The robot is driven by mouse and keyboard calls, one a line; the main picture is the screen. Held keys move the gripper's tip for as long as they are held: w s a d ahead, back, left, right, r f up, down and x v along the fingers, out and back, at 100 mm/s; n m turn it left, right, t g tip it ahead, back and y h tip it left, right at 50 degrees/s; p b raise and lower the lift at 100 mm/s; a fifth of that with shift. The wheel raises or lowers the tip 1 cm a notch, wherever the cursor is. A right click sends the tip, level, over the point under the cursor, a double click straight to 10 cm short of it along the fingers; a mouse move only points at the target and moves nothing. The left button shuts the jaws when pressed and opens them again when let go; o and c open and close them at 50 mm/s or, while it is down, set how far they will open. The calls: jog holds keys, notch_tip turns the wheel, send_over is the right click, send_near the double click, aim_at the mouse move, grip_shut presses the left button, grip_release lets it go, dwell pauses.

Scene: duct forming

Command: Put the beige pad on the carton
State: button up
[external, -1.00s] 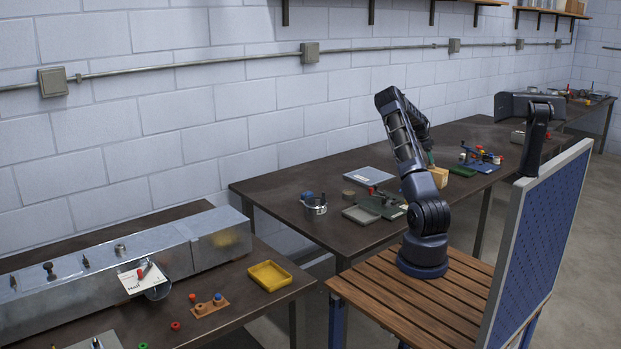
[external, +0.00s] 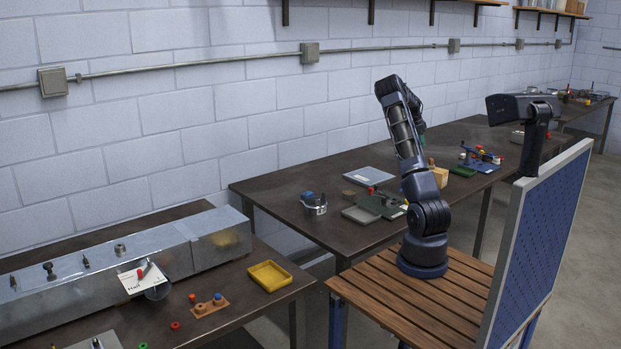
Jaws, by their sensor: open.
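My gripper (external: 421,130) is at the far end of my arm, over the long table and mostly behind my own arm links. It is open; its fingers cannot be made out clearly, and I see nothing held in it. A tan box-like block, likely the carton (external: 441,177), stands on the long table just right of my arm and is partly hidden by it. My gripper appears above and to the left of it in the picture. A small flat brownish-beige disc (external: 349,193) lies left of my arm; I cannot tell whether it is the beige pad.
The long dark table (external: 285,190) also bears a grey-blue plate (external: 369,175), a green clamp fixture (external: 381,204), a metal ring with a blue part (external: 315,205) and a blue-based fixture (external: 481,160). A yellow tray (external: 269,275) lies on the nearer table. A blue perforated panel (external: 540,250) stands at right.

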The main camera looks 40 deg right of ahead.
jog(key=s+a+r+n+t+y, duration=0.15)
jog(key=a+r+n, duration=0.3)
jog(key=a, duration=0.85)
jog(key=s+a+r+n+t, duration=0.2)
jog(key=a+r+n, duration=0.25)
jog(key=a, duration=0.85)
jog(key=s+a+r+n+t+y, duration=0.15)
jog(key=a+r+n, duration=0.35)
jog(key=a, duration=0.8)
jog(key=s+a+f+n+t, duration=0.1)
jog(key=s+a+n+t, duration=0.1)
jog(key=s+a+n, duration=1)
jog(key=s+a, duration=0.9)
jog(key=a, duration=0.3)
jog(key=shift+s+a+f, duration=0.2)
jog(key=shift+a+f, duration=0.15)
